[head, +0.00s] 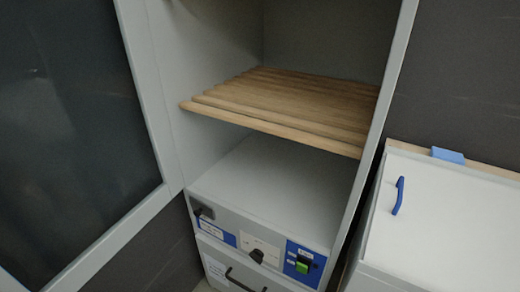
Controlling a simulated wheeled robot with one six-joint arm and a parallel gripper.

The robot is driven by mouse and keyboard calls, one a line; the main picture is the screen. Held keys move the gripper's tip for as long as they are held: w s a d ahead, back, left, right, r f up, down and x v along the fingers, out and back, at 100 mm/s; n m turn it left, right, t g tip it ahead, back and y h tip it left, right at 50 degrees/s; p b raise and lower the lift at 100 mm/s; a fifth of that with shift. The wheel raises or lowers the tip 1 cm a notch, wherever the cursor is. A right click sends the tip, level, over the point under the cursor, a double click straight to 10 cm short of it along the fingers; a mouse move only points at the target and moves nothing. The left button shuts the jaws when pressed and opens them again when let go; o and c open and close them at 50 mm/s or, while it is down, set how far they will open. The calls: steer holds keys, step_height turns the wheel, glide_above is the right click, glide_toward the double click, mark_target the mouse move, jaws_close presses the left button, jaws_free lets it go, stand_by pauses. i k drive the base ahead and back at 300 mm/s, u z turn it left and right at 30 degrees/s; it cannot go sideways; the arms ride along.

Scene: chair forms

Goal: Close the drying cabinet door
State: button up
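The drying cabinet (384,110) stands open in the middle of the head view, with a pale grey frame. Its door (137,97) is swung out to the left, a grey frame around a dark translucent pane (70,130). The door's hinge side meets the cabinet's left edge; its outer edge runs out of the picture. A slatted wooden shelf (290,100) sits inside, above a bare pale floor (275,185). No door handle shows. My gripper is not in view.
Below the opening is a control panel with a black knob (257,256) and a green switch (302,266). A drawer with a black handle (245,281) is under it. At right stands a white unit (450,225) with a blue handle (398,195). The cabinet opening is unobstructed.

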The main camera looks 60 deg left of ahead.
mark_target(132, 18)
steer(key=z, duration=0.05)
steer(key=k, duration=0.85)
steer(key=u, duration=1.6)
